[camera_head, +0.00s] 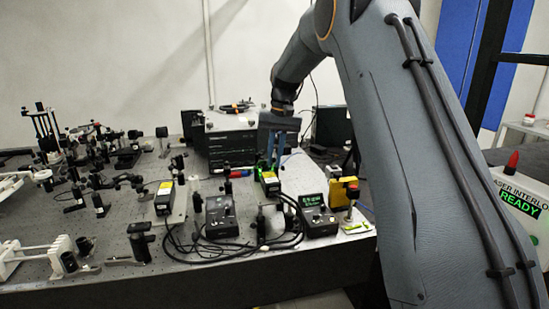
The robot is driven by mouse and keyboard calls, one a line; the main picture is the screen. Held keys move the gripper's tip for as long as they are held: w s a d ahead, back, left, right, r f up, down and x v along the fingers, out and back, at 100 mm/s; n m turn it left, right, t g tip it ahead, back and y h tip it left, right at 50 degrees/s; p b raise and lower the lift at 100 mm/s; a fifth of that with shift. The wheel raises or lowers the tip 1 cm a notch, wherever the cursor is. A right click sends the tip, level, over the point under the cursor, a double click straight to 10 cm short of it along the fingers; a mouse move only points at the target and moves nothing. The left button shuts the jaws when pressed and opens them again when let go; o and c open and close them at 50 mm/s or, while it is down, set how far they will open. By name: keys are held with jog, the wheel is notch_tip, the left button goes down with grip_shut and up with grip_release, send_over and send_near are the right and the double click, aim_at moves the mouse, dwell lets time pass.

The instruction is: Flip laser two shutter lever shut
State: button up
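My gripper (275,160) points down over the optical bench (130,234), just above a black laser box with a yellow label (270,182). The fingers look close together. Whether they are shut or touch the box is too small to tell. A green spot shows by the fingertips. A second black laser box with a yellow label (165,197) stands further left on the bench. I cannot read which one is laser two. No shutter lever can be made out clearly on either box.
Two black controllers (221,216) (317,215) with cables stand at the bench's front. A yellow box with a red button (345,191) is on the right. Optics mounts crowd the left. An interlock sign (520,199) reads READY.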

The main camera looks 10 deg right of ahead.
grip_shut()
jog(key=shift+a+r+h, duration=0.1)
jog(key=shift+a+h, duration=0.2)
jog(key=shift+a+h+p, duration=0.15)
jog(key=shift+h+p, duration=0.25)
jog(key=shift+h, duration=0.1)
jog(key=shift+o, duration=2.1)
grip_release()
notch_tip(320, 180, up, 8)
jog(key=b, duration=0.2)
